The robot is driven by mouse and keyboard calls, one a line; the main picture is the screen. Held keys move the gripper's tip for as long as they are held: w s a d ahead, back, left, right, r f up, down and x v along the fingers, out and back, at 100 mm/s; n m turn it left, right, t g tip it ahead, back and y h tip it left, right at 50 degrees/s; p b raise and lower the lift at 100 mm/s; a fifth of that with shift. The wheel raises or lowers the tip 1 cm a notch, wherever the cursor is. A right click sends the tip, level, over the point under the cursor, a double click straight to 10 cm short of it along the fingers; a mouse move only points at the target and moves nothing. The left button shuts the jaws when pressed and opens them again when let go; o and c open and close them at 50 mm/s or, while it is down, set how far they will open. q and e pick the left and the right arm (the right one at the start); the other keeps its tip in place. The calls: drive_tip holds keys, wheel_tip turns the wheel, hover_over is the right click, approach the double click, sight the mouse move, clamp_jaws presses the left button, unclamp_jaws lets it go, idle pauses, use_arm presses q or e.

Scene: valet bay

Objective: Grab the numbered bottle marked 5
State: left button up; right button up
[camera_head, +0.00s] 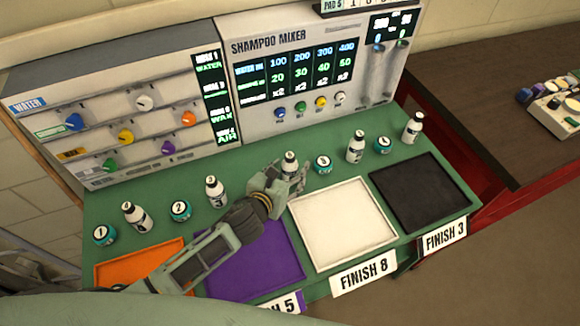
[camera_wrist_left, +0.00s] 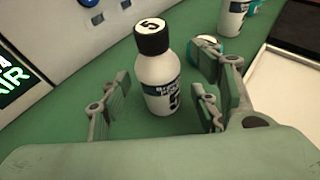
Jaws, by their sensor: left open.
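The bottle marked 5 (camera_wrist_left: 160,72) is white with a black cap, and the 5 shows on the cap and the label. It stands upright on the green counter. In the head view the bottle (camera_head: 289,161) is just beyond my left gripper (camera_head: 286,181), which partly hides its lower part. In the left wrist view the open fingers of the left gripper (camera_wrist_left: 160,100) are on either side of the bottle, with visible gaps. The left gripper holds nothing. My right gripper is not in view.
Several similar bottles, such as one at right (camera_head: 355,147), and round numbered jars (camera_head: 322,164) stand along the green counter (camera_head: 262,150). The shampoo mixer (camera_head: 300,120) rises behind. Purple (camera_head: 260,265), white (camera_head: 343,222) and black (camera_head: 420,192) trays lie in front.

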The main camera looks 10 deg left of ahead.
use_arm(q)
drive_tip(key=shift+x, duration=0.8)
drive_tip(key=shift+c, duration=0.3)
drive_tip(key=c, duration=1.1)
drive_tip(key=shift+c, duration=1.1)
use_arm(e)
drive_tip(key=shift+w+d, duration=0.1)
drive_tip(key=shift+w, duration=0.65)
